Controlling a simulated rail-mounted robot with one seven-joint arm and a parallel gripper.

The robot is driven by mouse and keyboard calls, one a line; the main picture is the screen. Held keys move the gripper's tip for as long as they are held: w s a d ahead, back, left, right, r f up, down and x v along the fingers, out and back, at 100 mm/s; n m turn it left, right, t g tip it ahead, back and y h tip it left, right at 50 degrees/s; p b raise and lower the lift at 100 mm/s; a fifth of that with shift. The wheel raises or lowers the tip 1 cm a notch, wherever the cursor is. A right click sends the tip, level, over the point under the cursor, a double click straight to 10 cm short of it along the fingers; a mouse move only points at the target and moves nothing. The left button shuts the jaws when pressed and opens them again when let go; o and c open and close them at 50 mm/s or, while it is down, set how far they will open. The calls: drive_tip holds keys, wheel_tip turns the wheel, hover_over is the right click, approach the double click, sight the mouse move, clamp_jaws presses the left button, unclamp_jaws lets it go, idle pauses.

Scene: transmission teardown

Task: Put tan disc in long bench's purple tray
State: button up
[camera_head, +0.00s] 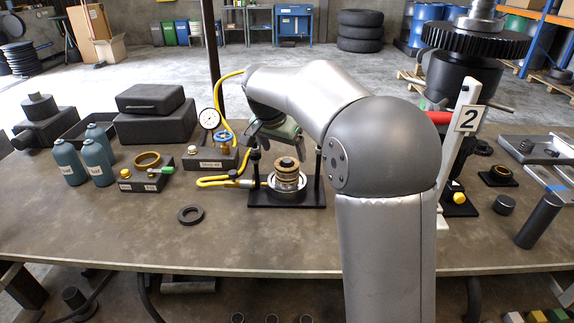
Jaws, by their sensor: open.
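A stack of tan and dark discs (288,168) stands in a silver ring on a black press base (262,199) on the long bench (245,247). The tan disc cannot be singled out for certain; the tan layers in this stack are the closest match. My gripper (274,141) hangs at the end of my bent arm, just above and slightly left of the stack. It looks open and empty, apart from the discs. Its fingertips are small and partly lost against the dark press posts. I see no purple tray; my arm hides part of the bench.
A gauge (209,119) on a pump block and a yellow hose (214,181) lie left of the press. Blue bottles (98,155), a dark case (154,122) and a dark ring (190,215) are further left. A white post marked 2 (466,118) stands right. The bench front is mostly clear.

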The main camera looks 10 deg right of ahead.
sight(285, 162)
drive_tip(key=x, duration=0.3)
drive_tip(key=p+x, duration=0.1)
drive_tip(key=x, duration=0.1)
drive_tip(key=shift+a+f, duration=0.15)
drive_tip(key=shift+a, duration=0.1)
drive_tip(key=c, duration=1.3)
drive_tip(key=shift+o, duration=0.2)
drive_tip(key=shift+w+r, duration=0.1)
drive_tip(key=shift+r, duration=0.65)
drive_tip(key=s+d+r+b, duration=0.1)
drive_tip(key=s+r+b, duration=0.3)
drive_tip(key=s+r, duration=0.85)
wheel_tip(285, 162, down, 13)
drive_tip(key=w+n+t+y, duration=0.1)
drive_tip(key=w+n+y, duration=0.15)
drive_tip(key=n, duration=0.55)
drive_tip(key=s+r+m+g+h, duration=0.1)
drive_tip(key=s+r+m, duration=0.3)
drive_tip(key=r+m, duration=0.4)
wheel_tip(285, 162, up, 4)
drive_tip(key=shift+d+r+h, duration=0.1)
drive_tip(key=shift+d+h, duration=0.1)
drive_tip(key=shift+h, duration=0.55)
